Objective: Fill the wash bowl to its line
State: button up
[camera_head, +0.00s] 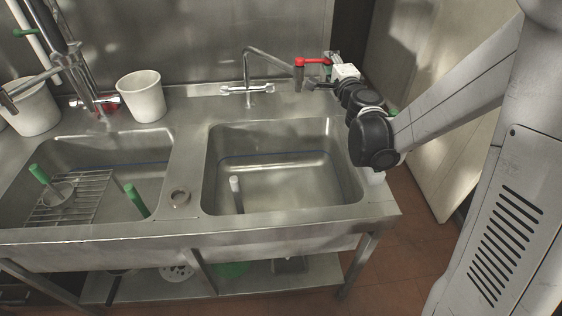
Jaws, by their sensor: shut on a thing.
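The right-hand sink bowl (345,190) is steel, with a thin blue line around its inner wall. A pale upright pipe (236,192) stands in it; I cannot tell whether there is water. A steel tap (247,88) stands behind it, its spout reaching right over the back edge.
The left bowl (100,146) holds a wire rack (72,197) and green-handled things (136,203). A white bucket (141,96) stands behind it. A small ring (180,197) lies on the divider.

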jog(key=shift+s+a+b, duration=0.15)
jog(key=shift+s+a, duration=0.1)
jog(key=shift+s, duration=0.65)
jog(key=shift+s+a+b, duration=0.15)
jog(key=shift+s+a, duration=0.05)
jog(key=shift+s, duration=0.7)
grip_shut()
grip_release()
jog(key=shift+s+a, duration=1.15)
jog(key=shift+s, duration=0.2)
jog(key=shift+a, duration=0.1)
jog(key=shift+s+a+b, duration=0.15)
jog(key=shift+s+a, duration=0.2)
jog(key=shift+a, duration=0.2)
jog(key=shift+s+a+b, duration=0.15)
jog(key=shift+s+a, duration=0.15)
jog(key=shift+a, duration=0.2)
dwell(2.9)
